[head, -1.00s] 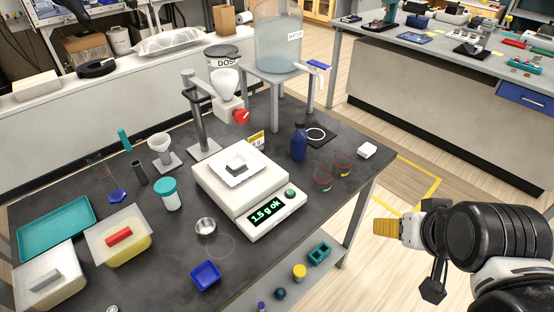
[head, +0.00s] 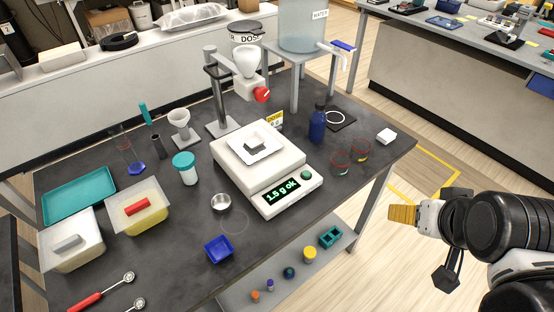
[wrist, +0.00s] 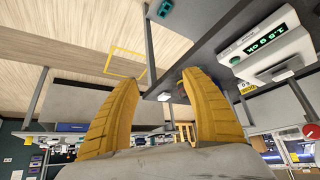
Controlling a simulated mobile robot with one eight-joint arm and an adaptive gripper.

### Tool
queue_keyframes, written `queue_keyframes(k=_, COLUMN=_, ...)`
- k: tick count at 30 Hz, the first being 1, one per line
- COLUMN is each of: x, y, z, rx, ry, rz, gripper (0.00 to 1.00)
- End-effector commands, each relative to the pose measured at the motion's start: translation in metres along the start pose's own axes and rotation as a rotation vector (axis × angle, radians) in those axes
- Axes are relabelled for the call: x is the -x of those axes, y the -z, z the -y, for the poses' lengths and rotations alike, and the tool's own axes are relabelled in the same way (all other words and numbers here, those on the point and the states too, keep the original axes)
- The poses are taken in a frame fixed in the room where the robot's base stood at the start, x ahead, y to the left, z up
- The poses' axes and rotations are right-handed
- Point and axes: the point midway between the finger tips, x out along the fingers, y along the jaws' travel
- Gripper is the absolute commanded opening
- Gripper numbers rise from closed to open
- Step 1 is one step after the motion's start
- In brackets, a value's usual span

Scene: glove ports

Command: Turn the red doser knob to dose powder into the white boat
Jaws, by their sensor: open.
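The red doser knob (head: 262,95) sits on the front of the white doser (head: 247,63), which hangs from a grey stand above the balance. The white boat (head: 256,153) rests on the pan of the white balance (head: 284,201), with a small dark grey heap or piece in it. The balance display reads "1.5 g ok". My gripper (head: 402,215) is off the table's right side, well away from the knob. In the wrist view its yellow fingers (wrist: 160,100) are spread with nothing between them. The knob also shows at the right edge there (wrist: 310,131).
A blue bottle (head: 317,125), two glass beakers (head: 341,162) and a white block (head: 386,136) stand right of the balance. A water tank (head: 303,28) on a stand is behind. Tubs, a teal tray (head: 79,195) and spoons lie left. Floor is clear between my gripper and the table.

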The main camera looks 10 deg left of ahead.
Motion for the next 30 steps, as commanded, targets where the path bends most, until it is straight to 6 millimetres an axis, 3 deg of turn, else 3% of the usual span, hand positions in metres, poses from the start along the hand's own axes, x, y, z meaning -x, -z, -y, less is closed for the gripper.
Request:
queue_keyframes(k=2, x=0.000, y=0.007, z=0.008, rx=0.018, ry=0.024, rz=-0.007, gripper=0.55)
queue_keyframes(k=5, x=0.001, y=0.033, z=0.039, rx=0.095, ry=0.120, rz=-0.040, gripper=0.55)
queue_keyframes(k=12, x=0.015, y=0.133, z=0.176, rx=0.390, ry=0.490, rz=-0.274, gripper=0.55)
queue_keyframes(k=16, x=0.024, y=0.169, z=0.233, rx=0.487, ry=0.614, rz=-0.413, gripper=0.55)
queue_keyframes(k=19, x=0.028, y=0.183, z=0.257, rx=0.525, ry=0.664, rz=-0.483, gripper=0.55)
queue_keyframes(k=23, x=0.027, y=0.190, z=0.271, rx=0.543, ry=0.685, rz=-0.522, gripper=0.55)
queue_keyframes(k=30, x=-0.001, y=0.198, z=0.298, rx=0.546, ry=0.686, rz=-0.523, gripper=0.55)
